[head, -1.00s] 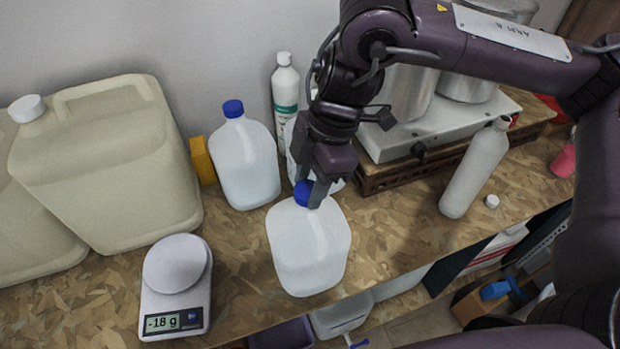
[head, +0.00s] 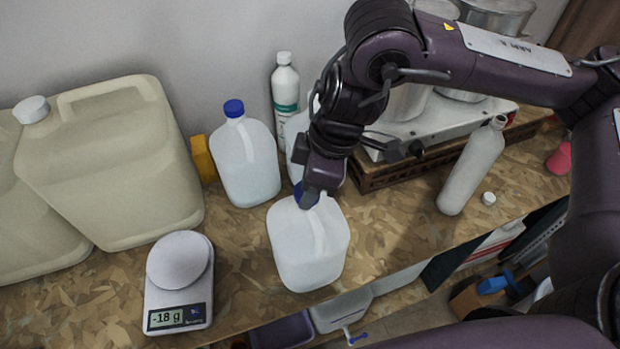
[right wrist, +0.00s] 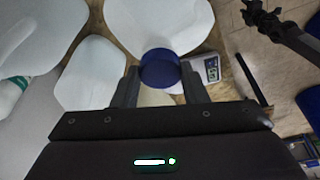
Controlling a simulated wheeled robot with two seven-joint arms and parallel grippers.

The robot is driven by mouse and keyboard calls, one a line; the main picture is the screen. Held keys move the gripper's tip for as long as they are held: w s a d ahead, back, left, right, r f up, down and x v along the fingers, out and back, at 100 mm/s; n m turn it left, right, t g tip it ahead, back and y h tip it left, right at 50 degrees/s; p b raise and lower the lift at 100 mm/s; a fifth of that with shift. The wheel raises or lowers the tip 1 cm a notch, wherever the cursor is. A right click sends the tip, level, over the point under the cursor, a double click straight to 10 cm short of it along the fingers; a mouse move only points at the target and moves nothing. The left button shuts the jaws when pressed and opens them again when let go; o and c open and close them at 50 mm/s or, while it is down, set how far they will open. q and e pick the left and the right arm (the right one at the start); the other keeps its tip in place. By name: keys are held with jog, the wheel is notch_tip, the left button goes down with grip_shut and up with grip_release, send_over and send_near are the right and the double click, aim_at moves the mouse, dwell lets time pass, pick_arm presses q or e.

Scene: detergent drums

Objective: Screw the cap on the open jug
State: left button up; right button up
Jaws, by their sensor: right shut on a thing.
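The white translucent jug (head: 308,250) stands near the front edge of the table. My right gripper (head: 307,196) comes down over its neck and is shut on the blue cap (head: 299,190). In the right wrist view the cap (right wrist: 160,68) sits between the two fingers of that gripper (right wrist: 160,88). The gripper hides most of the neck in the head view, so I cannot tell how far the cap is seated. A dark jointed part, perhaps my left gripper (right wrist: 262,18), shows at the upper right of the wrist view, its jaws unclear.
A second jug (head: 250,165) with a blue cap stands behind to the left. A green-labelled bottle (head: 287,90) and another jug are close behind. A scale (head: 180,275) reads -18 g. Large canisters (head: 110,170) fill the left. A grey bottle (head: 470,170) and small white cap (head: 488,198) are right.

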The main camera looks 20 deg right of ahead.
jog(key=shift+f, duration=0.1)
jog(key=m, duration=0.2)
jog(key=m+t+h, duration=0.1)
jog(key=m, duration=0.2)
jog(key=shift+s+m, duration=0.2)
jog(key=shift+m, duration=0.1)
jog(key=m, duration=0.3)
jog(key=m+h, duration=0.1)
jog(key=m, duration=0.1)
jog(key=shift+a+m+t+h, duration=0.15)
jog(key=shift+m+t+h, duration=0.15)
jog(key=shift+m, duration=0.1)
jog(key=o, duration=0.7)
